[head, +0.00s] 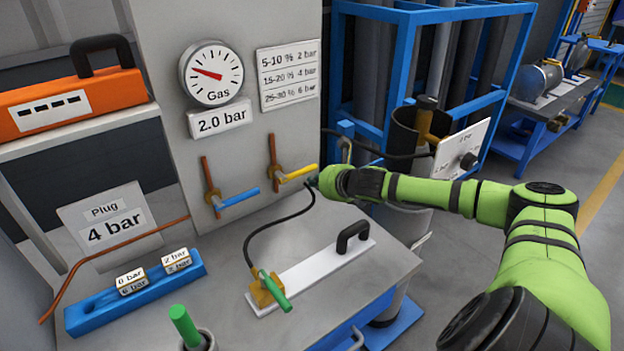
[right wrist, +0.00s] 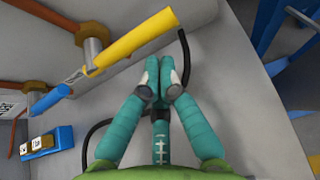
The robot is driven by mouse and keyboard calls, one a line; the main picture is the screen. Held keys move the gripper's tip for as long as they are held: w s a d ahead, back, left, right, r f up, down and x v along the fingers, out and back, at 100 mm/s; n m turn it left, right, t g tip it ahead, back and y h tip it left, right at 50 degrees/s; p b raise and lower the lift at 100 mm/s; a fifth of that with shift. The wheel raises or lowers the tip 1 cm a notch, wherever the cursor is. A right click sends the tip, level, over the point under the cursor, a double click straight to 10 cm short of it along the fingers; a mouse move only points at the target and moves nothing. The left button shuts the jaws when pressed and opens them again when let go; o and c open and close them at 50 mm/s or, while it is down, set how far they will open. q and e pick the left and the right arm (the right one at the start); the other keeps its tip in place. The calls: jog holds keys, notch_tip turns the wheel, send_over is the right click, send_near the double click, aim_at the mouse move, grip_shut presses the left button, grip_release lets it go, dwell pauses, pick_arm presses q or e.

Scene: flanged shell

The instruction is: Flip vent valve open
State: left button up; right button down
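A valve with a yellow lever (head: 297,174) and a valve with a blue lever (head: 237,198) sit on the grey panel, each on a copper pipe. Both levers point to the right, roughly level. A green-handled valve (head: 273,287) is on a white plate on the bench. I cannot read which one is the vent valve. My right gripper (head: 314,182) is just right of the yellow lever's tip. In the right wrist view its teal fingers (right wrist: 158,84) are together and empty, below the yellow lever (right wrist: 130,42) and apart from it. My left gripper is not in view.
A gas gauge (head: 211,73) sits above a 2.0 bar label. A black hose (head: 262,227) runs from the green-handled valve up towards my right gripper. A blue rack (head: 130,300) with marked blocks and a black-handled white plate (head: 322,262) occupy the bench.

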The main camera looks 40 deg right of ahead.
jog(key=shift+x, duration=1)
jog(key=shift+r+n+h+p, duration=0.3)
jog(key=shift+p, duration=0.3)
jog(key=shift+r+p, duration=0.2)
jog(key=shift+p, duration=0.25)
